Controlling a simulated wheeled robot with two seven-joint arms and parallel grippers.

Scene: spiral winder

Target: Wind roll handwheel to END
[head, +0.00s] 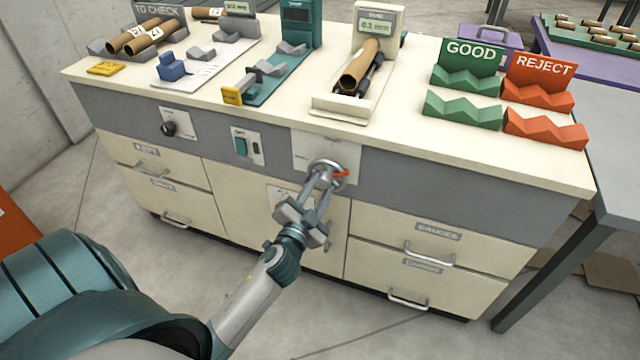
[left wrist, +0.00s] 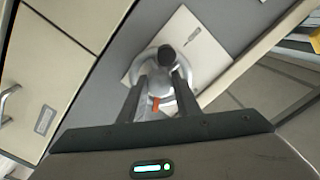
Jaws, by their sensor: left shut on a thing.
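The roll handwheel (head: 327,167) is a round grey metal wheel on a pale plate on the front of the bench. An orange mark (head: 341,173) shows at its right side. My left gripper (head: 323,176) reaches it from below and is shut on part of the wheel. In the left wrist view, the wheel (left wrist: 143,66) sits between and beyond the fingers, with a dark round knob (left wrist: 166,54) at the fingertips. The exact grip is partly hidden. The END marking cannot be read. My right gripper is not in view.
A cardboard tube lies on the scale (head: 349,103) above the wheel. Green GOOD racks (head: 468,65) and orange REJECT racks (head: 540,80) stand at the right of the bench top (head: 410,60). A small black knob (head: 169,128) and a switch (head: 241,146) are left of the wheel. Drawer handles (head: 428,258) stick out below.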

